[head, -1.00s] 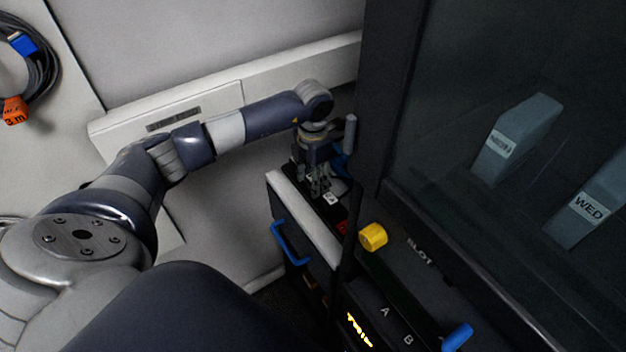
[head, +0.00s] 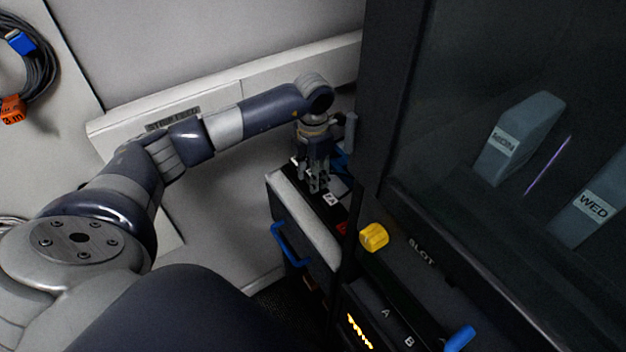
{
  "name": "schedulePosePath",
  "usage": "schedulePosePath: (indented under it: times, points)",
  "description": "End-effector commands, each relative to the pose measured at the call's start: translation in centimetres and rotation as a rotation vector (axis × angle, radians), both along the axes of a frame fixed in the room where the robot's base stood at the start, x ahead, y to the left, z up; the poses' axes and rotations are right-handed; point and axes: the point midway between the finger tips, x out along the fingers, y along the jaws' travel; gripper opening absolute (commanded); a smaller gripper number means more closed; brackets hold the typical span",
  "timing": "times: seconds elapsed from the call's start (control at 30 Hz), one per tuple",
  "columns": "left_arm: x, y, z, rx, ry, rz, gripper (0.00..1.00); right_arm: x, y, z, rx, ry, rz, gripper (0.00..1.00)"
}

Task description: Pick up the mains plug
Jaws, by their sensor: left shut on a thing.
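My left gripper (head: 318,187) points down over the top of a small dark cabinet with a pale front edge (head: 300,212). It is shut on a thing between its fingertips. That thing is too small and too much covered by the fingers to make out, so I cannot tell by sight that it is the mains plug. A small white label (head: 330,199) lies on the dark top just by the fingertips. My right gripper is not in view.
A tall dark cabinet with a glass front (head: 480,130) stands close on the right. A yellow knob (head: 373,237) and a blue handle (head: 458,338) stick out below it. Another blue handle (head: 290,245) is on the small cabinet's front. A coiled cable (head: 40,75) hangs at the left.

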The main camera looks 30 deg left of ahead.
Motion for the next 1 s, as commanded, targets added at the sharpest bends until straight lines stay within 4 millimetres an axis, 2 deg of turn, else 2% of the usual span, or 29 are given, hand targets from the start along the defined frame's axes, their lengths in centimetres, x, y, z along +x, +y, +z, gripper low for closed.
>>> schedulePosePath:
  times: [0.07, 0.1, 0.57, 0.8, 1.0]
  points:
    - [0.2, 0.1, 1.3, 0.001, -0.008, -0.001, 0.1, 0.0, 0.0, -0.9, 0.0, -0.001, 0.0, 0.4]
    - [-0.3, 0.0, 1.6, 0.002, -0.002, -0.001, 0.1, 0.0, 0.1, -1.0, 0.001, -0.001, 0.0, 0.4]
    - [-7.1, -2.9, 2.1, 0.001, -0.003, -0.003, 0.1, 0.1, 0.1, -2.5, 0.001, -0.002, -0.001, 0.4]
    - [-11.2, -4.6, 2.5, 0.001, -0.002, -0.004, 0.1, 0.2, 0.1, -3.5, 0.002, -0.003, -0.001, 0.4]
    - [-13.7, -5.6, 2.9, 0.001, -0.002, 0.0, 0.1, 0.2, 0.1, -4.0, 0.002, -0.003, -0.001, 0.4]
